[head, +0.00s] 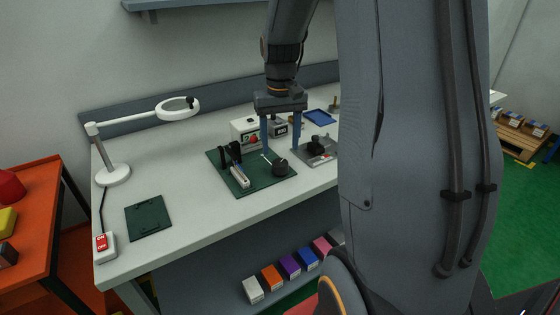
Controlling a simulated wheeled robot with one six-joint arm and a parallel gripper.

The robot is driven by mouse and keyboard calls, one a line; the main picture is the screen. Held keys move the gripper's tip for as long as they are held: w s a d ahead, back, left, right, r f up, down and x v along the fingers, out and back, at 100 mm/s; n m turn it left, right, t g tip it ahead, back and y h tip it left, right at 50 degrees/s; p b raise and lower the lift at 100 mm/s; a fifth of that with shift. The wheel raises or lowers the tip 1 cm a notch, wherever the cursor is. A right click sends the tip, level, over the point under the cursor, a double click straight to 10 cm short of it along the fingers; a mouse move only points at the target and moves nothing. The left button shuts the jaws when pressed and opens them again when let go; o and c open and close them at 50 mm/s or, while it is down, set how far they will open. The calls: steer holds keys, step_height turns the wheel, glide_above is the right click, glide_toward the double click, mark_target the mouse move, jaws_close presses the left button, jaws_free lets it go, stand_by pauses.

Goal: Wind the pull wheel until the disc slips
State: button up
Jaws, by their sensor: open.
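A dark green base plate (262,183) lies on the bench and carries a small fixture. A small black round part (280,166) sits at the plate's right, which looks like the pull wheel, with a thin pale rod with a light tip (266,156) beside it. Black uprights (231,152) stand at the plate's left, with a pale slotted block (239,176) in front. I cannot pick out the disc at this size. My gripper (281,148) points down, fingers spread, over the right half of the plate; nothing shows between them. I cannot tell its exact height.
A white box with a red button (245,131) stands behind the plate. A grey plate with a dark device (317,150) is close on the right, a blue tray (319,117) beyond. A magnifier lamp (113,174) stands left. Bare bench (180,185) lies between lamp and fixture.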

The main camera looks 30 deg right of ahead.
mark_target(280, 162)
steer(key=shift+s+f+p, duration=0.1)
steer(key=shift+f+p, duration=0.45)
steer(key=shift+f, duration=2.6)
steer(key=c, duration=1)
steer(key=shift+c, duration=0.2)
steer(key=shift+m, duration=0.4)
steer(key=m+p, duration=0.1)
steer(key=m, duration=0.4)
steer(key=shift+m+p, duration=0.3)
steer(key=m, duration=0.5)
steer(key=shift+m+p, duration=0.3)
steer(key=shift+p, duration=0.1)
